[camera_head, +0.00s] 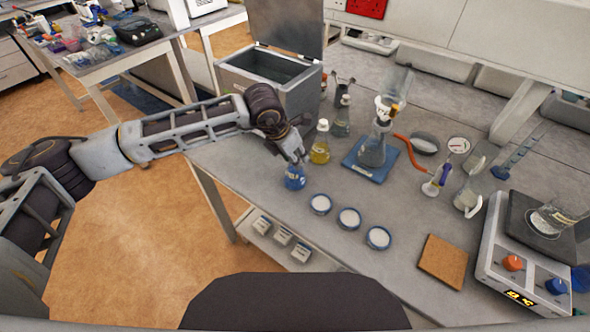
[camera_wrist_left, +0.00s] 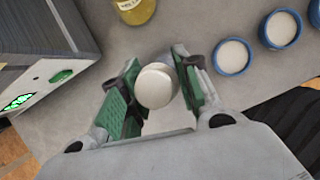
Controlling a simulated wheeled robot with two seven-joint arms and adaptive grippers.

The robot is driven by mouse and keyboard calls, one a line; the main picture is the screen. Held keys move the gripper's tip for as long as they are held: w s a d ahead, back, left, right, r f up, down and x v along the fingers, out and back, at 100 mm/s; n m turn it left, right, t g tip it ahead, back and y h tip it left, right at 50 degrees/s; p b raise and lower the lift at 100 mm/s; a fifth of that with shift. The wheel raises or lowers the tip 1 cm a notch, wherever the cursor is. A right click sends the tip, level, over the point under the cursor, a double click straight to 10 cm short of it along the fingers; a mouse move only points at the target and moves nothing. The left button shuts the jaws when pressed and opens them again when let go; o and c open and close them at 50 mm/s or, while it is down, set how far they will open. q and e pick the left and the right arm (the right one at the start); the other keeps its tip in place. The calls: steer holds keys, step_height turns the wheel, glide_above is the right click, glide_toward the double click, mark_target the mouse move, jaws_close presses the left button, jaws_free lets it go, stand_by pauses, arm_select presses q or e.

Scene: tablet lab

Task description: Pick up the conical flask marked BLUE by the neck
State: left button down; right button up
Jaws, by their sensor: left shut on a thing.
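The conical flask with blue liquid (camera_head: 294,180) is near the left edge of the bench. My left gripper (camera_head: 298,158) comes down on it from above and is shut on its neck. In the left wrist view the flask's round white top (camera_wrist_left: 156,85) sits between the green-padded fingers of the gripper (camera_wrist_left: 155,88). Most of the flask's body is hidden below the fingers there. I cannot tell whether its base touches the bench. My right gripper is not in view.
A yellow flask (camera_head: 320,145) stands just behind, also in the wrist view (camera_wrist_left: 135,8). Three round blue-rimmed dishes (camera_head: 349,218) lie to the right. A grey open-lidded box (camera_head: 300,95) stands at the back. A blue stand with a flask (camera_head: 370,170) is farther right.

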arm_select(q)
steer(key=shift+r, duration=0.1)
step_height(320, 180, up, 8)
steer(key=shift+r+b, duration=0.2)
steer(key=shift+b, duration=0.65)
steer(key=shift+r, duration=0.75)
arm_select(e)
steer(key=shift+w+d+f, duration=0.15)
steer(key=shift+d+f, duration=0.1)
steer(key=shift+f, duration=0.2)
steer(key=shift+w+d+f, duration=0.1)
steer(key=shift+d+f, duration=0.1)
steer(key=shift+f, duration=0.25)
arm_select(q)
steer(key=shift+s, duration=0.1)
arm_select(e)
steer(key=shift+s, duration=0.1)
